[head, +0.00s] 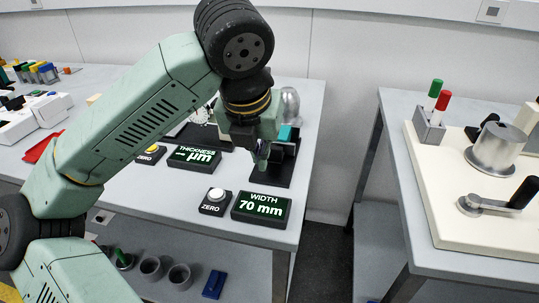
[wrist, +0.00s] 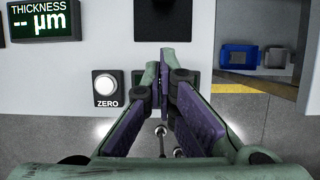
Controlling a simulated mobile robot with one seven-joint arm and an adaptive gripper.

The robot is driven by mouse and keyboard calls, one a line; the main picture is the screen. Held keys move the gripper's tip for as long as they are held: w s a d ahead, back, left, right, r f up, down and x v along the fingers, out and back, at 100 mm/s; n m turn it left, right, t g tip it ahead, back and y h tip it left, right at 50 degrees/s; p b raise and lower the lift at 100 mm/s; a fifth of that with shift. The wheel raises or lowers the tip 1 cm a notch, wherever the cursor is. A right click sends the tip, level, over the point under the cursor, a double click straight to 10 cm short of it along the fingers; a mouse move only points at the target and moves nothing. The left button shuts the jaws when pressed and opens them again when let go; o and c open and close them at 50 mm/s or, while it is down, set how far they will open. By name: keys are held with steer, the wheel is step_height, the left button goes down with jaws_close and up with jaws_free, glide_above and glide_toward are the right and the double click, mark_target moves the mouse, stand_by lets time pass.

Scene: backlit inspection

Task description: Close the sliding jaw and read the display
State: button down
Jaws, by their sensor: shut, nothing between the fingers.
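The width gauge has a dark base (head: 284,172) near the bench's right edge in the head view, with a teal part (head: 288,134) at its upper end. My gripper (head: 262,165) is shut and empty, pointing down just left of the teal part and hiding part of the gauge. Contact cannot be told. The WIDTH display (head: 261,208) reads 70 mm, in front of the gauge. In the wrist view my gripper's fingertips (wrist: 160,68) are together, and a dark gauge part (wrist: 167,18) lies beyond them. The sliding jaw cannot be made out clearly.
The THICKNESS display (head: 195,156) shows dashes and µm. A white ZERO button (head: 216,194) stands beside the WIDTH display, and a yellow one (head: 152,149) is farther back. A gap separates this bench from the right bench (head: 397,190), which carries a cream board (head: 450,235).

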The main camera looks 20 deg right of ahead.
mark_target(277, 151)
steer(key=p+x, duration=0.1)
steer(key=x, duration=0.4)
steer(key=shift+w+d+f, duration=0.1)
steer(key=shift+d+f, duration=0.05)
steer(key=shift+f, duration=0.25)
steer(key=w+d, duration=0.1)
steer(key=w+p, duration=0.1)
steer(key=shift+w+d+f, duration=0.2)
steer(key=shift+w+d, duration=0.15)
steer(key=shift+d, duration=0.05)
steer(key=shift+w+d+f+p, duration=0.15)
steer(key=shift+w+d+p, duration=0.1)
steer(key=shift+w+p, duration=0.15)
steer(key=shift+w+f+b, duration=0.1)
steer(key=shift+b, duration=0.2)
steer(key=shift+w+d+b, duration=0.3)
steer(key=shift+w+b, duration=0.1)
steer(key=shift+b, duration=0.4)
steer(key=shift+r, duration=0.2)
steer(key=shift+w, duration=0.1)
